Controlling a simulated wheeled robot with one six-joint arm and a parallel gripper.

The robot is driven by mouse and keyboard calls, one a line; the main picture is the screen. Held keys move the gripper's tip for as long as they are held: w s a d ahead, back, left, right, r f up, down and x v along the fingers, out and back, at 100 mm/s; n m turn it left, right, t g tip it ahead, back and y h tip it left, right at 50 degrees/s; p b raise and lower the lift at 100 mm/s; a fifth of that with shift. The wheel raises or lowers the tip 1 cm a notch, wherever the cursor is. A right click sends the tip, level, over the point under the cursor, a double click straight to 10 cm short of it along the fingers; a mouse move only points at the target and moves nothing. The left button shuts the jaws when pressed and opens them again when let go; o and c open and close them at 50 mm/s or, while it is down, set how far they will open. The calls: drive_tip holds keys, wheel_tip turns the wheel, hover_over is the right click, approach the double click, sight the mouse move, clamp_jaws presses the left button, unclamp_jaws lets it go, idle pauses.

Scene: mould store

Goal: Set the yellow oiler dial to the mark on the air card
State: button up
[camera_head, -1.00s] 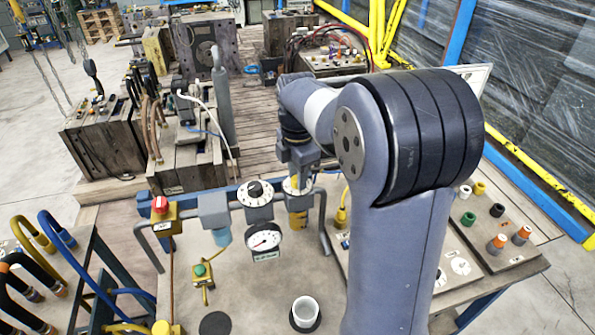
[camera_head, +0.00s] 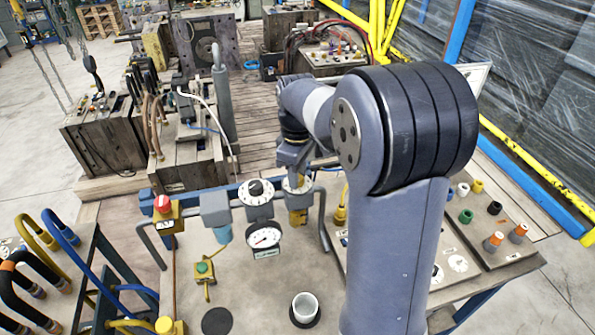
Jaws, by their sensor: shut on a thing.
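The oiler (camera_head: 297,202) is the yellow-bodied unit at the right end of the air line on the bench. Its yellow dial (camera_head: 301,184) sits on top, over a pale round scale, and is partly covered. My gripper (camera_head: 299,178) points down from above and is shut on the dial. The fingers hide most of the dial, so its pointer and setting cannot be read. A pale card (camera_head: 480,74) shows behind my arm at the upper right. I cannot tell whether it is the air card, and no mark on it is legible.
Left of the oiler are a black-knobbed regulator dial (camera_head: 257,190), a pressure gauge (camera_head: 264,237), a grey filter (camera_head: 216,211) and a red-topped yellow valve (camera_head: 164,211). A white cup (camera_head: 305,307) stands at the bench front. My arm covers the bench's right middle.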

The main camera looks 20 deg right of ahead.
drive_tip(key=m, duration=0.4)
drive_tip(key=shift+r+m, duration=0.1)
drive_tip(key=shift+m, duration=0.2)
drive_tip(key=shift+m+p, duration=0.3)
drive_tip(key=shift+m, duration=2.2)
drive_tip(key=o, duration=1)
drive_tip(key=shift+c, duration=0.2)
wheel_tip(320, 180, up, 11)
drive_tip(key=b, duration=0.1)
drive_tip(key=shift+f, duration=0.2)
